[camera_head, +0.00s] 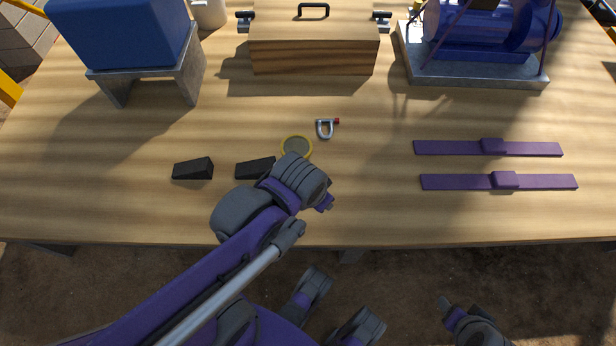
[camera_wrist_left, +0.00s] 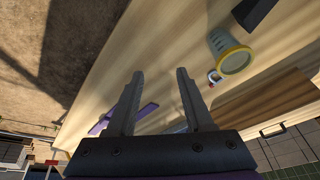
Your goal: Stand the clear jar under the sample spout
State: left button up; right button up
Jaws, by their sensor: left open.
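The clear jar (camera_head: 297,146) has a yellow rim and appears upright on the wooden table. In the head view my left gripper's wrist covers its near side. In the left wrist view the jar (camera_wrist_left: 219,42) shows its rim and pale, marked side, right of my fingers. My left gripper (camera_head: 327,204) is open and empty near the table's front edge, apart from the jar. Its two fingers also show spread in the left wrist view (camera_wrist_left: 159,73). My right gripper (camera_head: 446,306) is low at the bottom right, off the table; its jaws are unclear. I cannot make out the sample spout.
Two black wedges (camera_head: 193,169) and a small shackle (camera_head: 325,129) lie near the jar. Purple straps (camera_head: 488,149) lie right. A wooden box (camera_head: 314,45), a blue tank on a stand (camera_head: 125,35) and a blue machine (camera_head: 470,35) stand at the back.

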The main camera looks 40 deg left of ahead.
pick_arm(q)
jog(key=w+a+f+m+g+y+b, duration=0.2)
jog(key=w+a+f+m+g+b, duration=0.35)
jog(key=w+a, duration=0.95)
jog(key=s+f, duration=0.1)
jog(key=f, duration=0.3)
jog(key=s+a+f+g+b, duration=0.1)
jog(key=f, duration=0.3)
jog(key=s+a+f+m+g, duration=0.1)
jog(key=f, duration=0.3)
jog(key=shift+s+a, duration=0.15)
jog(key=shift+a, duration=0.05)
jog(key=shift+s+a+f+b, duration=0.15)
jog(key=shift+f+b, duration=0.15)
jog(key=shift+f, duration=0.05)
grip_shut()
